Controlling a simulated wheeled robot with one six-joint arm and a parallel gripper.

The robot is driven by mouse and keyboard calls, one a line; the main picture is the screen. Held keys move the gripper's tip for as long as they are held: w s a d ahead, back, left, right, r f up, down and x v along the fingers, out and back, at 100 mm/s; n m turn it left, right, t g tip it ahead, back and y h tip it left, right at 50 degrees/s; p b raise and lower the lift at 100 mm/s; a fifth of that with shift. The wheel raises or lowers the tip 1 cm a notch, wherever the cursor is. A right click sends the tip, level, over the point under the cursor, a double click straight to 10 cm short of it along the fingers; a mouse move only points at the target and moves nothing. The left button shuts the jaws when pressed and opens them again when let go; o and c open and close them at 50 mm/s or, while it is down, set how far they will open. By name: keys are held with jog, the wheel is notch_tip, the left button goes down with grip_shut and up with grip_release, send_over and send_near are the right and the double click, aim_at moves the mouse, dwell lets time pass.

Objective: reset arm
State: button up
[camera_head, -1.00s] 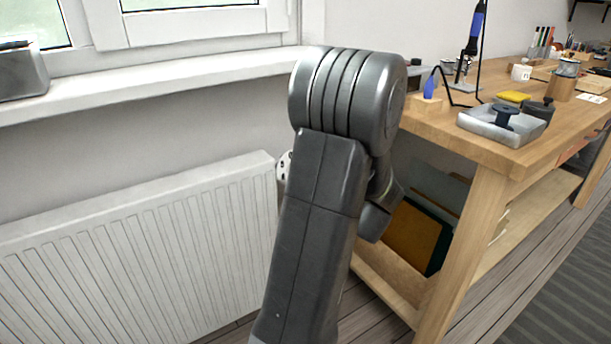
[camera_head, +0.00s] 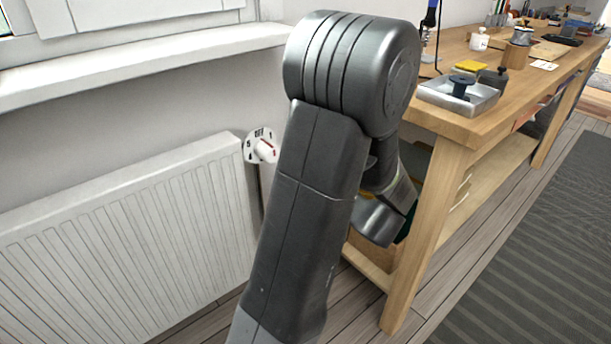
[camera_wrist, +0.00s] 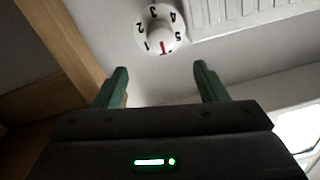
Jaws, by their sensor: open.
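My gripper (camera_wrist: 160,88) shows in the wrist view with its two green fingers apart and nothing between them. Beyond the fingertips is a round white radiator knob (camera_wrist: 160,30) with black numbers and a red mark, apart from the fingers. In the head view the knob (camera_head: 263,148) sits at the upper right end of the radiator, just left of my arm. My arm is folded, rising from the bottom centre and bending down on its right side. The gripper itself is hidden behind my arm in the head view.
The white radiator (camera_head: 130,245) stands along the wall under the window sill (camera_head: 140,62). A wooden workbench (camera_head: 455,125) is close to my arm's right, with a metal tray (camera_head: 458,97) near its front corner. Open floor and a dark striped mat (camera_head: 540,240) lie at right.

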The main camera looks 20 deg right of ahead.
aim_at(275, 156)
jog(key=shift+w, duration=0.1)
jog(key=b+x, duration=0.2)
jog(key=x, duration=1.1)
jog(key=shift+w+a, duration=0.1)
jog(key=shift+w, duration=0.25)
